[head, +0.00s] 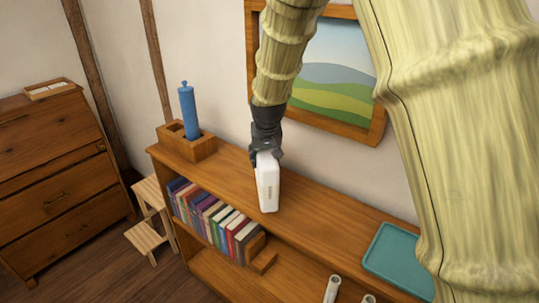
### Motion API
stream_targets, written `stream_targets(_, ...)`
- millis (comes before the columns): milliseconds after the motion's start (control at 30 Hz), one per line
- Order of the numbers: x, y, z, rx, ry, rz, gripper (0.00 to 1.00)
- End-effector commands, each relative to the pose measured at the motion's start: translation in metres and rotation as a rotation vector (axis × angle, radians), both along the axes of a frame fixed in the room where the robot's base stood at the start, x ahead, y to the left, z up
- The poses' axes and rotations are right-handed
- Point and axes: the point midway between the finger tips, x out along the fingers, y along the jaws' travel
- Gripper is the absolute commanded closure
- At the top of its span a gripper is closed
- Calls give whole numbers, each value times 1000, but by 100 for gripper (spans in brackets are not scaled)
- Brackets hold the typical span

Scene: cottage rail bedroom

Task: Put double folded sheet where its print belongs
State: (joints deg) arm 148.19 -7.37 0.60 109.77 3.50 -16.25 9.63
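A white folded sheet (268,189) hangs below my gripper (266,155) in the head view. No place with a matching print can be made out.
A low wooden bookcase (318,222) carries a wooden box (196,149) with a blue cylinder (187,112) and a teal tray (396,257). Books (213,216) fill its left part. A dresser (55,175) with a small tray (34,96) and a step stool (145,240) stand left.

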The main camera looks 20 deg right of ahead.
Motion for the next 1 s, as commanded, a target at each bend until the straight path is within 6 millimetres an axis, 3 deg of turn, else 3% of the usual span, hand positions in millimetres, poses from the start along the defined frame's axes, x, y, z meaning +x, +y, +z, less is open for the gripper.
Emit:
stream_targets(300,39,-23,-2,1,-1,2,94)
stream_targets(567,43,-25,-8,0,0,2,94)
stream_targets(800,43,-24,-30,1,1,4,95)
stream_targets(1000,43,-24,-39,1,-2,3,95)
